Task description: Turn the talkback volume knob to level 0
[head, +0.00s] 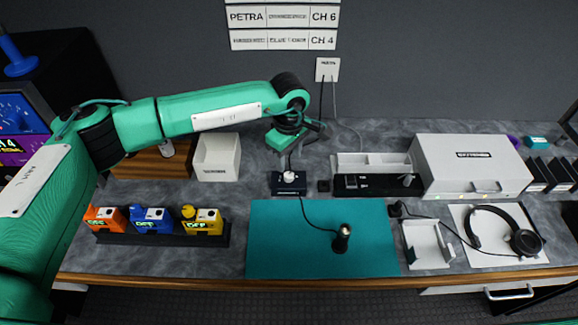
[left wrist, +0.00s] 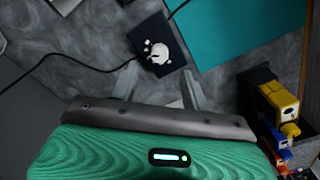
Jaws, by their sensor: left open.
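The talkback knob (head: 289,177) is a white round knob on top of a small black box (head: 289,190) on the grey counter, just behind the teal mat. In the left wrist view the white knob (left wrist: 157,54) sits on the dark box (left wrist: 149,33), beyond the fingertips. My left gripper (head: 287,153) hangs above and behind the knob in the head view. In the left wrist view its two fingers (left wrist: 160,80) are spread apart with nothing between them, apart from the knob. The knob's level marks are too small to read. My right gripper is in neither view.
A teal mat (head: 270,240) with a black cylindrical device (head: 342,238) lies in front. A white bin (head: 216,158) stands left, several coloured units on a black rack (head: 160,240) at front left. A grey case (head: 470,160) and headset (head: 520,240) are right. Cables cross the counter.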

